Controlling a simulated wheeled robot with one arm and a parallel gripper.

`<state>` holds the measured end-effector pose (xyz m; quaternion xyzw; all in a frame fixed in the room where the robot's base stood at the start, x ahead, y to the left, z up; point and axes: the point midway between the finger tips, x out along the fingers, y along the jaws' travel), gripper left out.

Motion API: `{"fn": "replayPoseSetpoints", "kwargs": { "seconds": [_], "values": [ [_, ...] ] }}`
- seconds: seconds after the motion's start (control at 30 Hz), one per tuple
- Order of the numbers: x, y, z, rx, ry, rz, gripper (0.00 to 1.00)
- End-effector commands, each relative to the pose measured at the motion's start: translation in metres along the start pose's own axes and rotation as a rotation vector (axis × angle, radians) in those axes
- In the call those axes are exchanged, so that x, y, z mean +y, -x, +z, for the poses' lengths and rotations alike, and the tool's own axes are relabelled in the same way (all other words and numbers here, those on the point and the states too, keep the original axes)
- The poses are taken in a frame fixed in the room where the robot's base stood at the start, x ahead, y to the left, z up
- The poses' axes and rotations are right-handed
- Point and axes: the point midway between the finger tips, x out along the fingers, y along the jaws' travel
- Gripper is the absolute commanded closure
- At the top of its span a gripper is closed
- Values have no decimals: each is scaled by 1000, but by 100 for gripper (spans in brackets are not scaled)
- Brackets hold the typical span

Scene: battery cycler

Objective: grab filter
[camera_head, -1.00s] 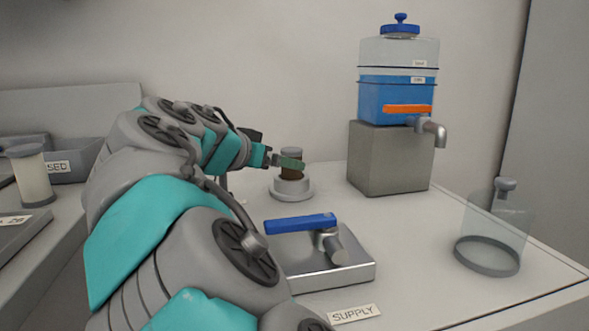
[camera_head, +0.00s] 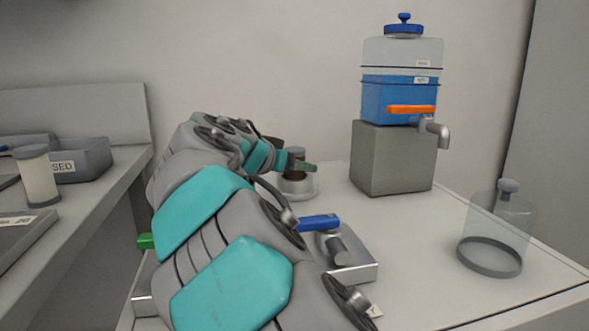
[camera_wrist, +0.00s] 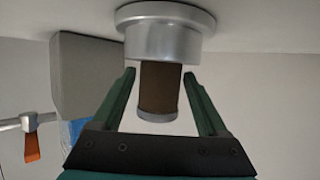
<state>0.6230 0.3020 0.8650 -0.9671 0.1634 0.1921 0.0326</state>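The filter is a brown cylinder with grey end caps (camera_wrist: 160,90), standing in a round pale metal holder (camera_wrist: 165,38). The wrist view shows it upside down. In the head view the filter (camera_head: 294,158) stands upright in its holder (camera_head: 298,187) on the bench, partly hidden by my gripper. My gripper (camera_wrist: 159,75) is open, with one green finger on each side of the filter. Small gaps show between the fingers and the filter. In the head view my gripper (camera_head: 303,166) is at the filter's upper part.
A blue-liquid tank (camera_head: 400,98) stands on a grey block (camera_head: 390,158) right of the holder. A blue-handled valve block (camera_head: 350,270) sits in front, partly behind my arm. A clear vessel (camera_head: 498,225) stands at right. A used-labelled tray (camera_head: 90,160) and a pale cylinder (camera_head: 38,178) are at left.

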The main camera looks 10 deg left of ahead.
Motion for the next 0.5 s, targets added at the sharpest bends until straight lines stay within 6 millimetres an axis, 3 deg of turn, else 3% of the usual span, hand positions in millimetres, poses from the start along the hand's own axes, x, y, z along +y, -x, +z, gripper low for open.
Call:
{"fn": "replayPoseSetpoints", "kwargs": {
  "seconds": [0.07, 0.5],
  "values": [
    [0, 0, 0, 0, 0, 0, 34],
    [0, 0, 0, -1, 0, 1, 84]
  ]
}}
